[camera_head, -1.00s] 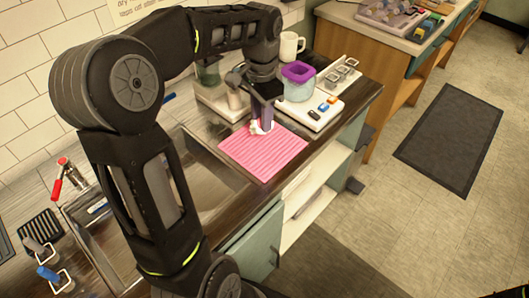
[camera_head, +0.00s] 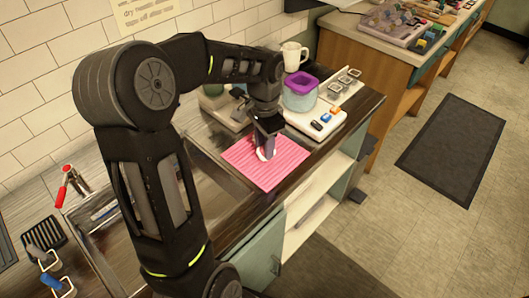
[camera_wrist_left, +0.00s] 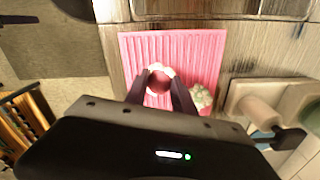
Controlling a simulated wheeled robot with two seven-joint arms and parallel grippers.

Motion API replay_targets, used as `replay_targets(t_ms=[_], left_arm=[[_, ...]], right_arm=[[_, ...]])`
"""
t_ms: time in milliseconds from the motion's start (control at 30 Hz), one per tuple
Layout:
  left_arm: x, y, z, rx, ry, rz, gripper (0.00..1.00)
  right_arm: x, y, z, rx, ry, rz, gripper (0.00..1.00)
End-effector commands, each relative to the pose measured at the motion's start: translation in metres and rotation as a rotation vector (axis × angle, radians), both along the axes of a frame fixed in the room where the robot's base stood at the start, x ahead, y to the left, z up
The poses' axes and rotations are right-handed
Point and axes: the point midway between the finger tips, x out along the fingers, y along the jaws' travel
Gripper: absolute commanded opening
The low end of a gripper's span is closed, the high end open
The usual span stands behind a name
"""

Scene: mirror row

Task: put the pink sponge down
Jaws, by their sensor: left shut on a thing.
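My left gripper (camera_head: 266,155) is over the pink ribbed mat (camera_head: 287,168) on the dark counter, near its middle. Its two fingers are closed around a dark pink, rounded thing, the pink sponge (camera_wrist_left: 158,82), seen between the pale fingertips in the left wrist view. In the head view the sponge is mostly hidden by the fingers. I cannot tell whether it touches the mat, which also shows in the left wrist view (camera_wrist_left: 135,48). My right gripper is not in view.
A whitish-green lump (camera_wrist_left: 201,97) lies by the mat's edge in the left wrist view. A purple-rimmed tub (camera_head: 300,92) stands on a white tray behind, with small coloured blocks (camera_head: 325,119). A white mug (camera_head: 293,57) is at the back. The sink (camera_head: 215,180) lies left of the mat.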

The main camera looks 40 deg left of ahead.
Motion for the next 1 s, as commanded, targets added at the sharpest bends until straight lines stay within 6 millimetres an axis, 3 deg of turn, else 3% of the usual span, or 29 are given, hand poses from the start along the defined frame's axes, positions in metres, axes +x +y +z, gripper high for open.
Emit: replay_targets(t_ms=[233, 633, 667, 900, 1000], left_arm=[[-0.001, 0.000, -0.031, -0.002, 0.004, 0.000, 0.00], [0.000, 0.000, -0.037, -0.001, 0.001, 0.000, 0.00], [0.000, 0.000, -0.037, -0.001, 0.001, 0.000, 0.31], [0.000, 0.000, -0.036, -0.001, 0.001, 0.000, 0.51], [0.000, 0.000, -0.036, -0.001, 0.001, 0.000, 0.52]], right_arm=[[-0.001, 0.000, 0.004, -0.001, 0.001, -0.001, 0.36], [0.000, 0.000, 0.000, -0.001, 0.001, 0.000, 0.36], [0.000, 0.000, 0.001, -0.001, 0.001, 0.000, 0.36], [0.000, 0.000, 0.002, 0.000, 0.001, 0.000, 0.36], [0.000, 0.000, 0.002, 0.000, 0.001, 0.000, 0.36]])
